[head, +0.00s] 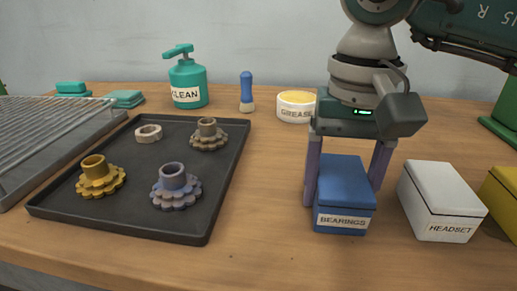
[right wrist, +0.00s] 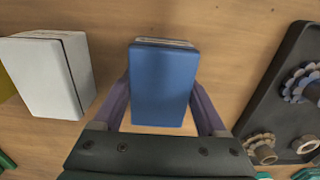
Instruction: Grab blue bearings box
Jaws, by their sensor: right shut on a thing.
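The blue box labelled BEARINGS (head: 344,190) stands upright on the wooden table in the head view. My right gripper (head: 344,185) reaches down over it from above, one finger on its left side and one on its right. The fingers are shut on the box. In the right wrist view the blue box (right wrist: 164,85) lies between the two purple fingers of my right gripper (right wrist: 164,105). The box appears to rest on the table. My left gripper is not in view.
A white HEADSET box (head: 440,200) stands close to the right, with a yellow box (head: 503,205) beyond it. A black tray (head: 125,215) with several gears is to the left. A GREASE tub (head: 296,107), a brush (head: 247,92) and a green CLEAN bottle (head: 188,82) stand behind.

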